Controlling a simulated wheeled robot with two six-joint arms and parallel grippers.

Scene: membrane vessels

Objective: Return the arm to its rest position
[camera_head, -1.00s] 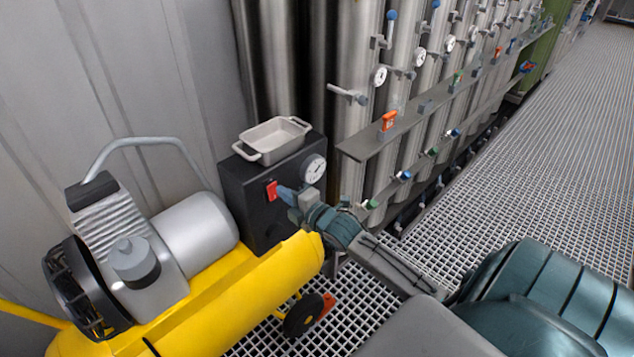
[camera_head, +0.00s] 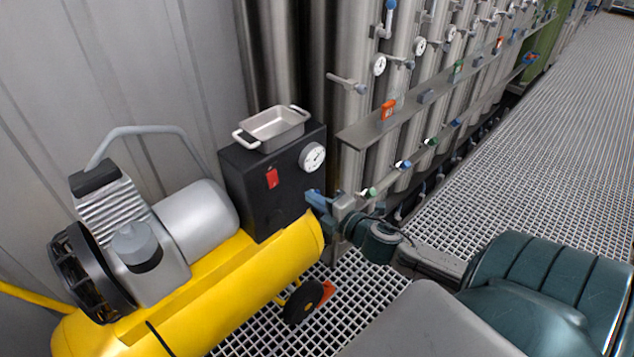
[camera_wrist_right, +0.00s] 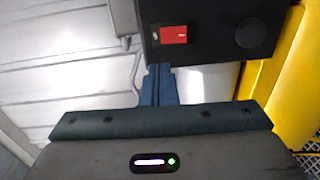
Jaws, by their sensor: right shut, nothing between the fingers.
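My right gripper (camera_head: 314,198) is in front of the lower right part of a black box (camera_head: 240,180) in the head view. Its blue fingers are shut and empty. My right arm reaches in from the lower right, over the floor grating. In the right wrist view the shut blue fingers (camera_wrist_right: 159,86) point toward the black box (camera_wrist_right: 215,45), below its red switch (camera_wrist_right: 173,35). The red switch (camera_head: 272,178) is uncovered in the head view, with a gap between it and the gripper. My left gripper is not in view.
A metal tray (camera_head: 272,130) sits on the black box, beside a round gauge (camera_head: 312,157). A yellow compressor tank (camera_head: 215,300) stands close below my gripper. Steel vessels (camera_head: 408,60) with valves stand behind. The grating walkway (camera_head: 560,130) at right is clear.

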